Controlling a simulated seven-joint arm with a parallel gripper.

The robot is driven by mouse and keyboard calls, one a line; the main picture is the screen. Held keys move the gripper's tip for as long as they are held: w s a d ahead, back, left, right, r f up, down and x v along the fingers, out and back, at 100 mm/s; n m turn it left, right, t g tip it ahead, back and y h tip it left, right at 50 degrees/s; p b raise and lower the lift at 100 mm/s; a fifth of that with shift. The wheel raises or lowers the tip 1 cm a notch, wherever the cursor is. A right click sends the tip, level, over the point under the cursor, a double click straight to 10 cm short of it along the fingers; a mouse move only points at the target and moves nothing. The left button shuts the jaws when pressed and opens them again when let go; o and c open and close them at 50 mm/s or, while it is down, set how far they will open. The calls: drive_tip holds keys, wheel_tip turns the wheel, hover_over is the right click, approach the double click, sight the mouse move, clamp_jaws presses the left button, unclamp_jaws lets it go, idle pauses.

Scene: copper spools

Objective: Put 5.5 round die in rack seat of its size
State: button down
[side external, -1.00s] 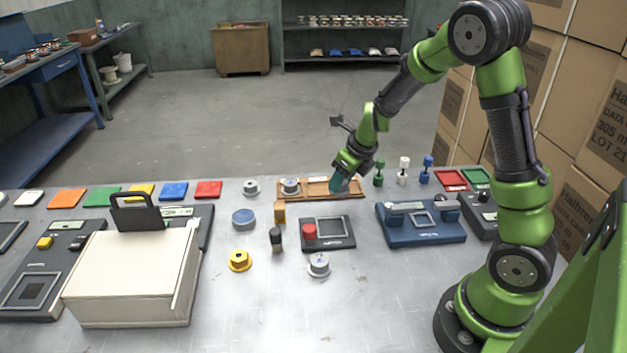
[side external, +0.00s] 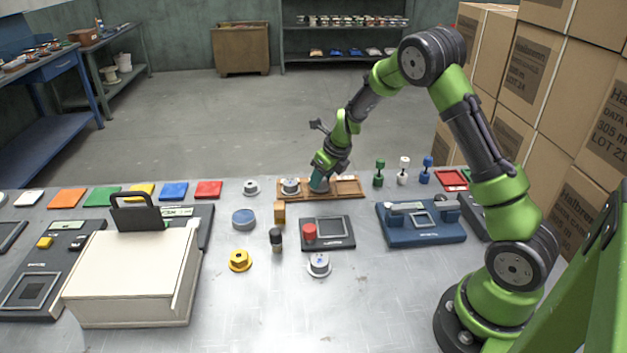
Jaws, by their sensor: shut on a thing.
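The wooden rack (side external: 350,189) lies at the back middle of the table. A silver round die (side external: 290,186) sits at its left end. My gripper (side external: 319,187) is pointed down at the middle of the rack, just right of that die. It is shut on a small grey round piece, probably the die, mostly hidden by the fingers. I cannot tell whether the piece touches the rack seat. The size marks are too small to read.
Loose dies stand nearby: a silver one (side external: 251,187) left of the rack, a yellow one (side external: 240,261) and another silver one (side external: 319,265) in front. Green, white and blue handled gauges (side external: 403,171) stand to the right.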

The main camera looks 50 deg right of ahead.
drive_tip(key=shift+f, duration=0.25)
drive_tip(key=c, duration=0.6)
unclamp_jaws()
